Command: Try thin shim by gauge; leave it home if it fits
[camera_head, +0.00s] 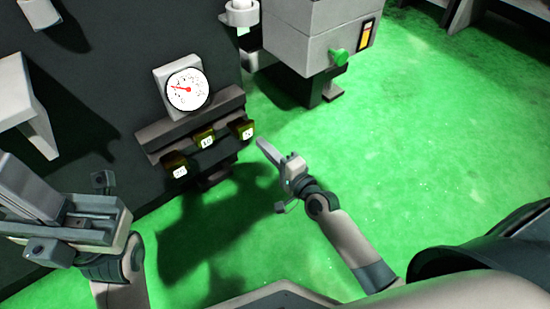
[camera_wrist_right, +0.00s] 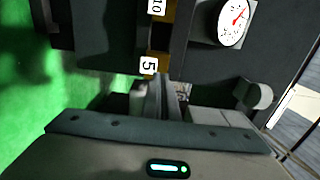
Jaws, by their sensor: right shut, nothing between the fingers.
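A round white dial gauge (camera_head: 187,90) with a red needle stands on a dark ledge (camera_head: 160,130) on the machine front; it also shows in the right wrist view (camera_wrist_right: 233,22). Three olive-yellow shim blocks sit along the ledge: the left one (camera_head: 175,165) with a hard-to-read label, the middle one (camera_head: 203,138) marked 10, and the right one (camera_head: 243,128) marked 5. The 5 block (camera_wrist_right: 149,66) is just ahead of my right gripper (camera_head: 262,145) in the wrist view. That gripper is shut and empty, right of the 5 block. My left gripper (camera_head: 30,195) is at lower left; its finger gap is unclear.
A grey machine housing (camera_head: 315,40) with a green knob (camera_head: 338,57) stands behind at the upper middle. A white bracket (camera_head: 25,115) juts out at the left. The green floor (camera_head: 420,140) to the right is clear.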

